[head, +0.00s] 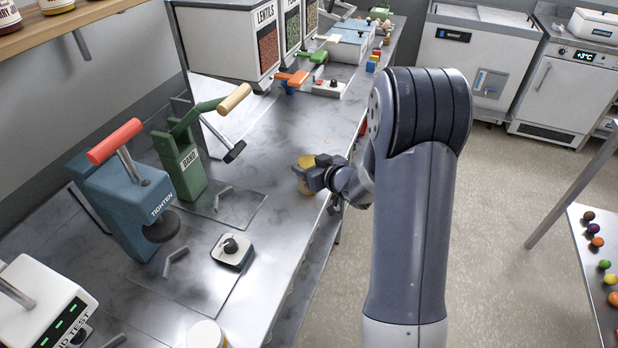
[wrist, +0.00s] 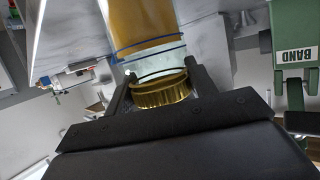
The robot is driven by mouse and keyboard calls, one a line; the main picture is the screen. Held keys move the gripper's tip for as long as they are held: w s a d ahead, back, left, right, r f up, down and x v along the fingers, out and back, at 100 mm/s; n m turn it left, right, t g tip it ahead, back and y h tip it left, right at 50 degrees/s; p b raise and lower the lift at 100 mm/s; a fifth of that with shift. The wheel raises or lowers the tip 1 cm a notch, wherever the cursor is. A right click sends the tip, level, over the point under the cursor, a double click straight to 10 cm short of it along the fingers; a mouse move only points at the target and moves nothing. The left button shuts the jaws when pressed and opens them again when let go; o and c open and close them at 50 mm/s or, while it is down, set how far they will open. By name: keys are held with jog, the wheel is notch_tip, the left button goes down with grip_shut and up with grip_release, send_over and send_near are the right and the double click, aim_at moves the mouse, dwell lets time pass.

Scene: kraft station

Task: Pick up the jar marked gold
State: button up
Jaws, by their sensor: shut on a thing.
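A jar with amber contents, a blue band and a ridged gold lid (wrist: 162,94) is between the fingers of my gripper (wrist: 163,82) in the wrist view. The fingers are shut on it at the lid end, and its body runs up out of the picture. I cannot tell whether the jar touches the counter. No written mark on it is readable.
The grey marble counter (head: 290,130) is clear around the jar. A pale round lid (head: 205,335) shows at the bottom. Dispensers (head: 225,45) stand behind.

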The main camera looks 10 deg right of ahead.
jog(key=c, duration=0.7)
jog(key=shift+o, duration=0.2)
